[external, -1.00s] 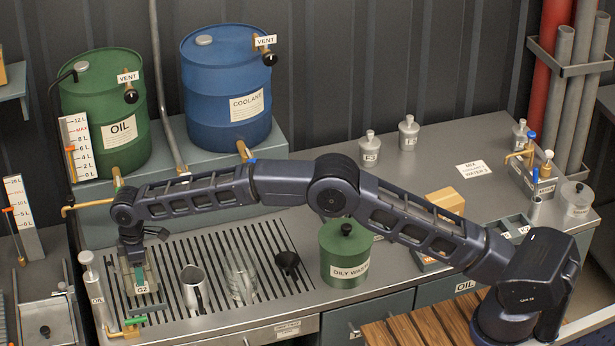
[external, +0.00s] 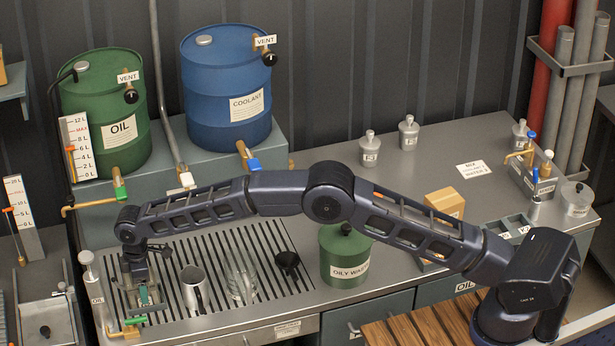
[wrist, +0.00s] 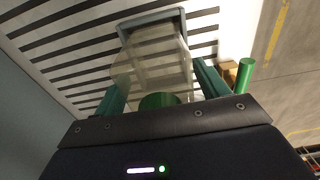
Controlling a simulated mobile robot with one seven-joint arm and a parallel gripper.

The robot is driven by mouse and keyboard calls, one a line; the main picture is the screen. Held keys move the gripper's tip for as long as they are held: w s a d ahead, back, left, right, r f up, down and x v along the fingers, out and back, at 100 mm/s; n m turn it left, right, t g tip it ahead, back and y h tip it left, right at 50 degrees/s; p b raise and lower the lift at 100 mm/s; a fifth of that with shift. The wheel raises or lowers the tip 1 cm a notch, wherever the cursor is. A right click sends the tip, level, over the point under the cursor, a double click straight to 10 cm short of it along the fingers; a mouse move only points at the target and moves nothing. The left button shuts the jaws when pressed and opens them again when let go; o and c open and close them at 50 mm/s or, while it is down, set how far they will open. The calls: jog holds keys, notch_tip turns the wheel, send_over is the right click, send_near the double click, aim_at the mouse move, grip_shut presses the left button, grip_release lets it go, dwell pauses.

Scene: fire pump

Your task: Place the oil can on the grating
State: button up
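A translucent can labelled G2 (external: 149,308) is at the left end of the slatted grating (external: 215,255). I take it to be the oil can. My gripper (external: 142,285) points down over the can and is shut on it. In the wrist view, the green fingers of my gripper (wrist: 160,85) stand on both sides of the can (wrist: 160,55), with a round green part near the palm. The can's grey far end lies over the grating slats (wrist: 60,45). I cannot tell whether it touches them.
A metal jug (external: 193,290), a glass jug (external: 241,283) and a black funnel (external: 287,261) stand on the grating to the right. A green oily waste bin (external: 345,262) is further right. A brass tap with a green handle (external: 132,324) and a post-like pump (external: 92,285) are close left.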

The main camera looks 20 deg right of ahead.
jog(key=shift+r, duration=0.1)
jog(key=r, duration=1.2)
jog(key=shift+d, duration=0.3)
jog(key=shift+r, duration=0.1)
